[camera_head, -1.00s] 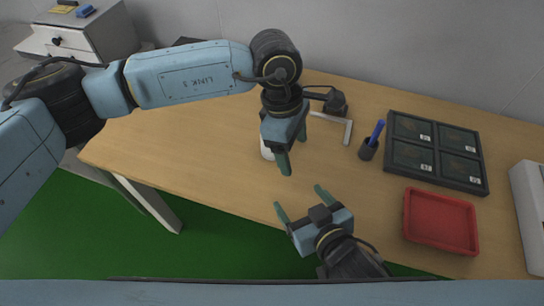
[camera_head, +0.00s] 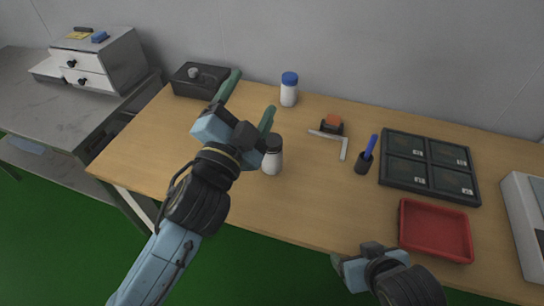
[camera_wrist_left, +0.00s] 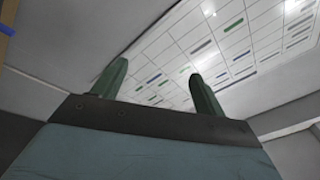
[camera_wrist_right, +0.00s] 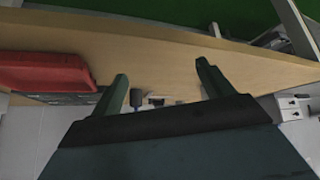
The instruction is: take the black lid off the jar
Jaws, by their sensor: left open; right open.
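The jar (camera_head: 272,163) is white with a black lid (camera_head: 273,143) on top. It stands upright on the wooden table, left of the middle. My left gripper (camera_head: 248,102) is open and empty, left of and above the jar in the head view, its fingers pointing up and away. The left wrist view shows the two spread fingers (camera_wrist_left: 157,70) against a wall chart, with no jar there. My right gripper (camera_head: 345,261) is open near the table's front edge, right of the jar; the right wrist view shows nothing between its fingers (camera_wrist_right: 160,80).
A white bottle with a blue cap (camera_head: 289,90) stands behind the jar. A black box (camera_head: 200,80) is at the back left.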

